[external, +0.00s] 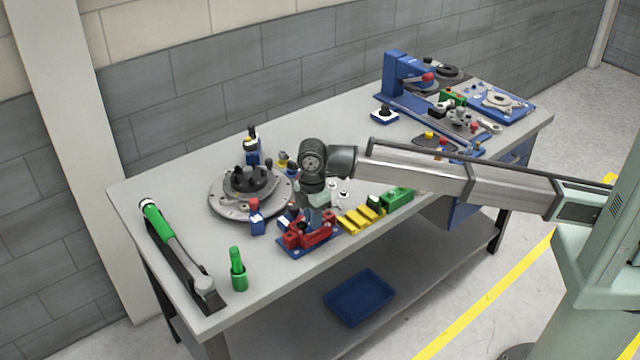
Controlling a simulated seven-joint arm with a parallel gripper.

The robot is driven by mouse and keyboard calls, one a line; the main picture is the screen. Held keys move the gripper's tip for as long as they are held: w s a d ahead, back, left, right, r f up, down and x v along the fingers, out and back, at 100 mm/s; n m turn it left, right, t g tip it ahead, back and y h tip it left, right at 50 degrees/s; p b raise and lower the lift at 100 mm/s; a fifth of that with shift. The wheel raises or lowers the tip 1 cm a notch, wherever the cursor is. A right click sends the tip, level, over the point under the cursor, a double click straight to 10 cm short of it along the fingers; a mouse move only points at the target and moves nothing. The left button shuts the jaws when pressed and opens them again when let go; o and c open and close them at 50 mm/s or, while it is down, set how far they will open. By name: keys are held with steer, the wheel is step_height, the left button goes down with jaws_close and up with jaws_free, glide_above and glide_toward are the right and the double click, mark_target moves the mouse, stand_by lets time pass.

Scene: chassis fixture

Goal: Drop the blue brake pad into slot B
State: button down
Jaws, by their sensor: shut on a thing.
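My gripper (318,216) points down over a red fixture (296,238) on a blue base plate (291,253), near the front edge of the bench. It is shut on a small part low between the fingers, mostly hidden at this size; I take it to be the blue brake pad. The fingertips are close above or at the fixture; I cannot tell whether the part touches it. Slot B and any slot letters cannot be made out.
A round grey disc fixture (220,201) stands left of my gripper, with a small blue block (257,226) beside it. Yellow stepped blocks (352,221) and a green block (398,196) lie to the right.

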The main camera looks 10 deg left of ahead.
steer(key=shift+f, duration=0.25)
stand_by(0.7)
steer(key=c, duration=1.5)
jaws_free()
steer(key=shift+r, duration=0.1)
steer(key=shift+r, duration=1.4)
steer(key=shift+o, duration=0.5)
steer(key=o, duration=0.5)
